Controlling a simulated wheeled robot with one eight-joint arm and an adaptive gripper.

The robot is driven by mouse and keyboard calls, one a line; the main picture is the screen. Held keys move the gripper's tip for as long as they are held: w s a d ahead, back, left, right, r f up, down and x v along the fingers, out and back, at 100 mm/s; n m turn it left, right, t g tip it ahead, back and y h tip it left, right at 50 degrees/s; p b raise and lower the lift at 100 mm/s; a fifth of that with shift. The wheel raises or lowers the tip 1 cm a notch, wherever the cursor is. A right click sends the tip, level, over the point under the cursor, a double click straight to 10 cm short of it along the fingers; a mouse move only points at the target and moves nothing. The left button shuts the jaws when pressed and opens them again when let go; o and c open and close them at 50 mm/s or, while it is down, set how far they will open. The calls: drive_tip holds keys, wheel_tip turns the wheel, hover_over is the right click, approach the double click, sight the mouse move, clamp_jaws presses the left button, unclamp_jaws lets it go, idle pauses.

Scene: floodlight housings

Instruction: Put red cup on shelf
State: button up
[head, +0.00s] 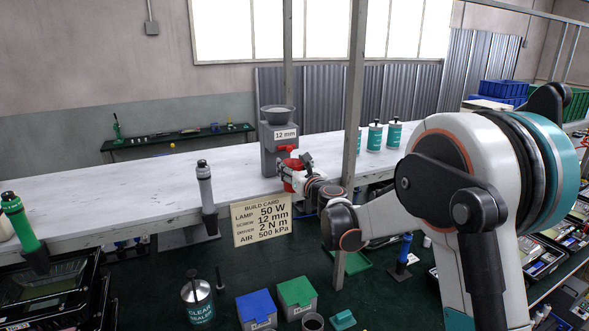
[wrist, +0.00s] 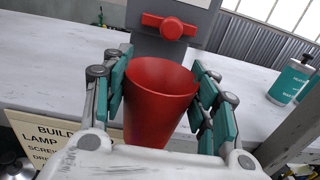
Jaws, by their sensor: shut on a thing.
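The red cup (wrist: 158,105) is between the teal finger pads of my gripper (wrist: 163,88), with its open rim facing up and its inside looking empty. In the head view the cup (head: 287,185) is small and partly hidden by my gripper (head: 296,172). My gripper is shut on it at the front edge of the long white shelf (head: 130,200). The cup is just in front of a grey dispenser (head: 268,158) marked 12 mm, below its red knob (wrist: 168,27). I cannot tell whether the cup touches the shelf.
A build card (head: 262,222) hangs at the shelf's front edge. A grey-and-black screwdriver (head: 206,188) and a green one (head: 20,222) stand to the left. A grey post (head: 353,100) rises just right of my gripper. Teal canisters (head: 375,137) stand beyond it. The shelf left of the dispenser is clear.

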drive_tip(key=shift+b+x, duration=0.55)
drive_tip(key=shift+x, duration=3.6)
drive_tip(key=shift+f, duration=0.1)
drive_tip(key=shift+f+b, duration=0.25)
drive_tip(key=shift+b, duration=0.25)
drive_tip(key=o, duration=0.9)
drive_tip(key=shift+s, duration=0.1)
